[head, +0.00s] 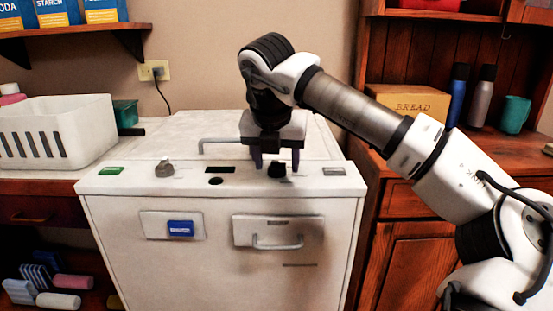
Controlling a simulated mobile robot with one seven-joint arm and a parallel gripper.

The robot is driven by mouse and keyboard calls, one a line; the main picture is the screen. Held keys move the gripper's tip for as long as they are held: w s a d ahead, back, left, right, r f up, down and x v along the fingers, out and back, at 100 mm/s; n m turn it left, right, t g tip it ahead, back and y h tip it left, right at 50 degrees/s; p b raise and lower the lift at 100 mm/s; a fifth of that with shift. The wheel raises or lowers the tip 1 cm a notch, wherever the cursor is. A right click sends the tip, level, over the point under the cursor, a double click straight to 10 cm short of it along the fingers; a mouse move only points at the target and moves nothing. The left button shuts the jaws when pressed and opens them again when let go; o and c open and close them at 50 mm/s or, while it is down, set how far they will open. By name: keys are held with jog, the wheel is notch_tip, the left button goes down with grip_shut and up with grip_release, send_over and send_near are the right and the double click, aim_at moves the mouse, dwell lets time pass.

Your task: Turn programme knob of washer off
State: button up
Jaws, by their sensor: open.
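The white washer (215,270) stands in the middle of the head view. Its front top strip carries a grey knob (163,168) at left and a black knob (276,171) at right. No label shows which one is the programme knob. My gripper (276,162) points down over the right part of the strip. It is open, with one dark finger on each side of the black knob in the picture. Whether the fingers touch the knob cannot be told. The knob's pointer direction is too small to read.
A green button (110,171) and a grey button (334,172) sit at the strip's ends. A thin grey handle (215,141) rises behind the strip. A white basket (60,135) stands left. A bread box (410,103) and bottles stand on the right cabinet.

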jog(key=c, duration=0.9)
jog(key=shift+c, duration=0.2)
jog(key=shift+n, duration=0.3)
jog(key=n+y+p, duration=0.1)
jog(key=n, duration=0.1)
jog(key=n+y+p, duration=0.1)
jog(key=n, duration=0.1)
jog(key=shift+d+r, duration=0.1)
jog(key=shift+d, duration=0.1)
jog(key=n+y+p, duration=0.1)
jog(key=n, duration=0.2)
jog(key=n+g+p, duration=0.1)
jog(key=n+p, duration=0.1)
jog(key=shift+d+n+y, duration=0.1)
jog(key=shift+n+y, duration=0.3)
jog(key=n+g+p, duration=0.1)
jog(key=n+p, duration=0.1)
jog(key=n+g+y+p, duration=0.1)
jog(key=n, duration=0.2)
jog(key=shift+w+p, duration=0.2)
jog(key=shift+p, duration=0.15)
jog(key=shift+w+n+g+p, duration=0.1)
jog(key=shift+n+g+p, duration=0.85)
jog(key=shift+n, duration=1.25)
jog(key=shift+d+y, duration=0.1)
jog(key=shift+y, duration=0.2)
